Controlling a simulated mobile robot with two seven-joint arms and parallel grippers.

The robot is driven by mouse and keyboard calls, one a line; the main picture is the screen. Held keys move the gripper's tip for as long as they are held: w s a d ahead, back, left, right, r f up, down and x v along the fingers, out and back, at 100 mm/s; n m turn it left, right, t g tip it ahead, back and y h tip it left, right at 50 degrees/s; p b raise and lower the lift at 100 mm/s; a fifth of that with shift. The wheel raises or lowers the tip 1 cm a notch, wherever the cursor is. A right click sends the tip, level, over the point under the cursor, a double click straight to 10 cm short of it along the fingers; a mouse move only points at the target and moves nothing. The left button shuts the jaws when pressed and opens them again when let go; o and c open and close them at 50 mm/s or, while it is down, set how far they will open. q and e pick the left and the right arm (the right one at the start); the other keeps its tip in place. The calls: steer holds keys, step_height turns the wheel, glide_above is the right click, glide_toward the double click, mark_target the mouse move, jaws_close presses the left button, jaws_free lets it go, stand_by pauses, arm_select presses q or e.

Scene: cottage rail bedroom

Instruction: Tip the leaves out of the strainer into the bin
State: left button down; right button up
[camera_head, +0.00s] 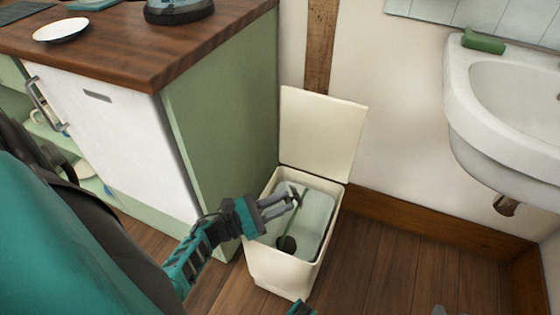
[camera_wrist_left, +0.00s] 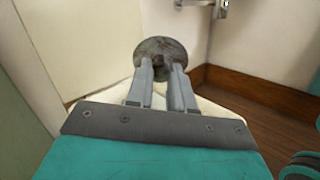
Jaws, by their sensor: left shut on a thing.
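The cream bin (camera_head: 279,270) stands on the floor beside the cabinet, its lid (camera_head: 320,133) raised and a pale grey-green lining inside. In the left wrist view the round grey-brown strainer (camera_wrist_left: 160,52) is just beyond the fingertips (camera_wrist_left: 163,66). I cannot make out separate leaves. Only small parts, possibly of my right arm, show at the bottom edge of the head view.
A green cabinet with a white door (camera_head: 115,130) and wooden worktop (camera_head: 130,45) stands close left of the bin. A plate (camera_head: 61,30) lies on the worktop. A white basin (camera_head: 500,120) hangs at the right. Bare floor (camera_head: 390,255) lies right of the bin.

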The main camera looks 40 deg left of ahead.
arm_select(q)
steer(key=shift+f+t+h, duration=0.3)
steer(key=shift+t+h, duration=0.2)
steer(key=shift+t, duration=0.4)
arm_select(e)
steer(key=shift+s+d+f, duration=0.1)
steer(key=shift+d+f, duration=0.1)
steer(key=shift+s+f, duration=0.1)
steer(key=shift+f, duration=0.05)
